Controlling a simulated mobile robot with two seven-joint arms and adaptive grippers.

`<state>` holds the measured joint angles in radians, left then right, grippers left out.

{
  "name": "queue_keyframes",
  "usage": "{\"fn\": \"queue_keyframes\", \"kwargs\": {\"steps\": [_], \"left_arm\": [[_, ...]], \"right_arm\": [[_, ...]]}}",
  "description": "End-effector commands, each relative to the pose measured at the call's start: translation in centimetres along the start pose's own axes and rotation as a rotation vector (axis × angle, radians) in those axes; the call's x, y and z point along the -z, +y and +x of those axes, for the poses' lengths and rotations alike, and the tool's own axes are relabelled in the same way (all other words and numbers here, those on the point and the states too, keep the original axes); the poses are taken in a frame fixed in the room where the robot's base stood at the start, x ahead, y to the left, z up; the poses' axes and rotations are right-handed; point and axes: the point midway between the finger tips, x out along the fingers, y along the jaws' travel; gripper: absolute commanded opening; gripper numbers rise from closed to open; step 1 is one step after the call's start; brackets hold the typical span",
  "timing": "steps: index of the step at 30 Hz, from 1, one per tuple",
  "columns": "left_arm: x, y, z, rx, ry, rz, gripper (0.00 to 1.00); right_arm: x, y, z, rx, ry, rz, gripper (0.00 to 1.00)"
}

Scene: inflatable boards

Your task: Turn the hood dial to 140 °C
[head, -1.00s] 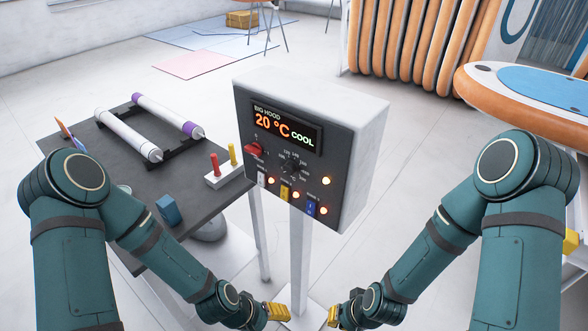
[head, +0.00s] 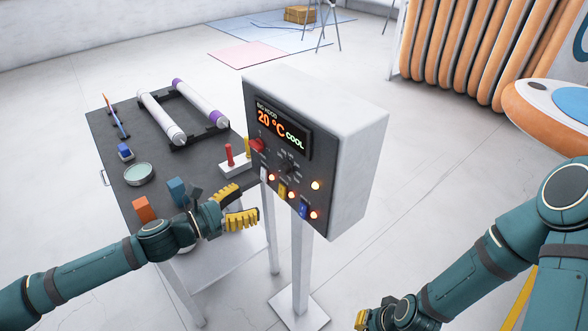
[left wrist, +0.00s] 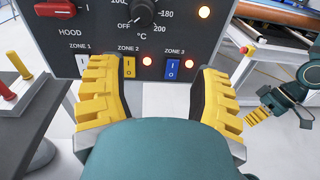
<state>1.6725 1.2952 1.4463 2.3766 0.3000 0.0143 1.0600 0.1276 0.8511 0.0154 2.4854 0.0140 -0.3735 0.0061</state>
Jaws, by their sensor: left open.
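The hood control box (head: 345,130) stands on a white post, its display reading 20 °C COOL. Its black dial (head: 289,167) sits under the display; in the left wrist view the dial (left wrist: 143,12) is at the top, partly cut off, above the zone switches, with OFF, 180 and 200 marked around it. My left gripper (head: 232,205) is open and empty, left of and below the panel, apart from the dial. In the left wrist view its yellow fingers (left wrist: 155,98) frame the zone 2 and zone 3 switches. My right gripper (head: 362,318) is low at the bottom edge, its jaws mostly hidden.
A red hood switch (head: 257,145) and lit lamps surround the dial. The dark table (head: 112,158) on the left holds white rollers (head: 160,117), a block with red and yellow handles (head: 236,167), and small blocks. Open floor lies right of the box.

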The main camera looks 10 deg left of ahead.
Motion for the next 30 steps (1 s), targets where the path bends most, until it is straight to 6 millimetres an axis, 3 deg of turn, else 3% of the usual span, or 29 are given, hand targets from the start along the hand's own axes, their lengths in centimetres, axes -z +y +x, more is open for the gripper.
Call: {"fn": "queue_keyframes", "kwargs": {"steps": [3,8,30], "left_arm": [[-1.4,1.9,-1.9,-0.057,-0.038,-0.036,0.64],[-1.9,2.5,-2.0,-0.071,-0.053,-0.049,0.64],[-2.4,3.2,9.8,-0.068,-0.050,-0.047,0.64]], "right_arm": [[0.0,0.0,0.0,0.000,0.000,0.000,0.00],[0.0,0.0,0.0,0.000,0.000,-0.001,0.00],[-0.4,0.3,0.8,0.001,-0.009,-0.003,0.00]]}}
